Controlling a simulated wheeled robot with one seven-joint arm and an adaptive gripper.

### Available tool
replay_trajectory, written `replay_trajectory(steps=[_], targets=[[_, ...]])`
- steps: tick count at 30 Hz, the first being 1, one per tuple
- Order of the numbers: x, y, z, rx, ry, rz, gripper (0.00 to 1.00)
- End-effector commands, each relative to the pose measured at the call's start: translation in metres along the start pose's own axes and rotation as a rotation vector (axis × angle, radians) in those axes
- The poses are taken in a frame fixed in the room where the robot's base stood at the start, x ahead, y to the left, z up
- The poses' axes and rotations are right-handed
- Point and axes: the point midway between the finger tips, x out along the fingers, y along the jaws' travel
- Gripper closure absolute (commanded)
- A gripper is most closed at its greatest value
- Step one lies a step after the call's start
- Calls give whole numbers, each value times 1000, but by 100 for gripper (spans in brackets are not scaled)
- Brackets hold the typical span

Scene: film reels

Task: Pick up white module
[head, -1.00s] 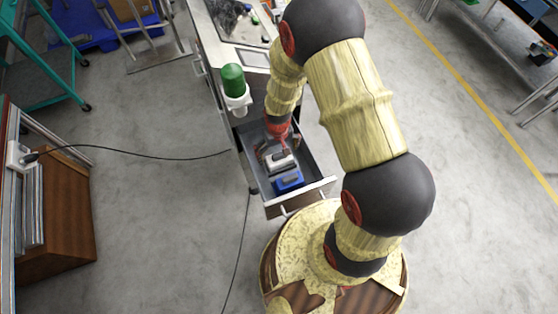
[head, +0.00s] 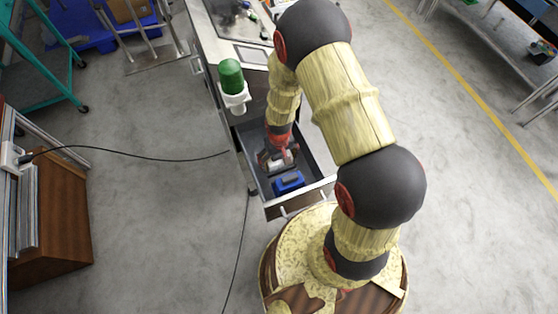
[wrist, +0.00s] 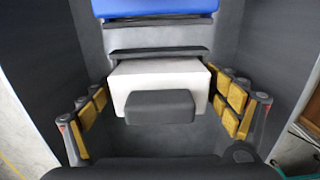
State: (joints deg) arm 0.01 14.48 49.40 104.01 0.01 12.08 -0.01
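The white module (wrist: 160,75) is a white block with a dark grey block on its near face. It lies in the open drawer (head: 262,188), near the middle of the wrist view. My gripper (wrist: 162,100) is open, with a yellow-padded finger on each side of the module. The right finger is close to the module's side; I cannot tell whether it touches. In the head view, my gripper (head: 277,159) reaches down into the drawer and covers most of the module.
A blue object (head: 288,182) lies in the drawer near its front, beyond the module in the wrist view (wrist: 155,7). The drawer walls stand close on both sides. A green-topped white bottle-like object (head: 232,85) stands on the counter. A black cable (head: 150,156) crosses the floor.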

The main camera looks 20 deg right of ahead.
Motion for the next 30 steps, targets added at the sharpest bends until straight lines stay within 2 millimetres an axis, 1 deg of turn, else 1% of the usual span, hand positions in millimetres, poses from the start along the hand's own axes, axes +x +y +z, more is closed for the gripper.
replay_trajectory(steps=[2,21,27,30], targets=[[0,0,0,0,0,0,19],[0,0,0,0,0,0,55],[-1,0,0,0,1,0,55],[-7,0,-1,0,2,0,55]])
